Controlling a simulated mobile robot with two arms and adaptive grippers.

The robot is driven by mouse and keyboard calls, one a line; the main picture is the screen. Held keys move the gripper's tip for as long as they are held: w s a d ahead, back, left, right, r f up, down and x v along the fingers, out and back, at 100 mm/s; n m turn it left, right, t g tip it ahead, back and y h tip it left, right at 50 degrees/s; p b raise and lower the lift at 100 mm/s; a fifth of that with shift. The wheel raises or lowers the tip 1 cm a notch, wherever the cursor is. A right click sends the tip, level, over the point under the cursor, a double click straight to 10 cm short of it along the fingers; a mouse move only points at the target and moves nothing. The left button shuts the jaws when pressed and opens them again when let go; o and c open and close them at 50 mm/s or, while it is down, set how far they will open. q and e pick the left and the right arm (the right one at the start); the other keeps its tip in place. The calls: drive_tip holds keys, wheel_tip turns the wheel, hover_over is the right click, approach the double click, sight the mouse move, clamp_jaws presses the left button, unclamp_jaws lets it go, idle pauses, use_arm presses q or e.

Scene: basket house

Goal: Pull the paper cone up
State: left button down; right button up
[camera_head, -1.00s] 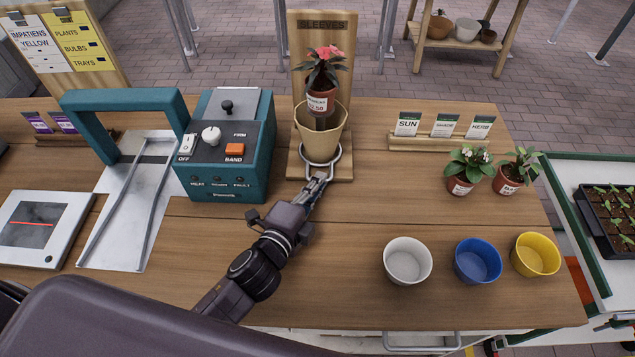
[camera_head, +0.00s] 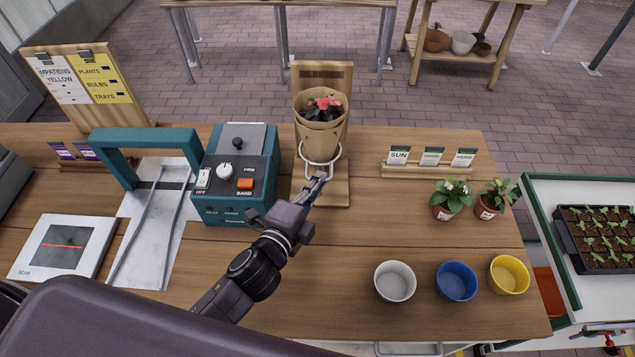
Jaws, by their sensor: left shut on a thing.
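The brown paper cone (camera_head: 321,138) stands upright in front of the wooden SLEEVES board (camera_head: 324,76). A potted plant with pink-red flowers (camera_head: 323,109) sits inside it; the pot is hidden by the paper and only the flowers and leaves show at the top. A metal ring holder (camera_head: 322,172) is around the cone's lower part. My left gripper (camera_head: 318,180) comes from the lower left and is shut at the ring's front, by the cone's lower end. The exact contact at its fingertips is too small to tell. My right gripper is not in view.
A teal banding machine (camera_head: 240,172) stands left of the holder. White (camera_head: 395,281), blue (camera_head: 456,281) and yellow (camera_head: 509,274) pots stand at the front right. Two small potted plants (camera_head: 447,205) and a card rack (camera_head: 428,168) are on the right. The table between holder and pots is clear.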

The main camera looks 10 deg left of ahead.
use_arm(q)
drive_tip(key=shift+w+r, duration=0.1)
drive_tip(key=shift+r, duration=0.3)
drive_tip(key=c, duration=2.4)
unclamp_jaws()
drive_tip(key=shift+s+f, duration=0.1)
drive_tip(key=shift+s, duration=0.1)
drive_tip(key=v, duration=1.1)
drive_tip(key=shift+s+a, duration=0.1)
drive_tip(key=shift+s, duration=0.3)
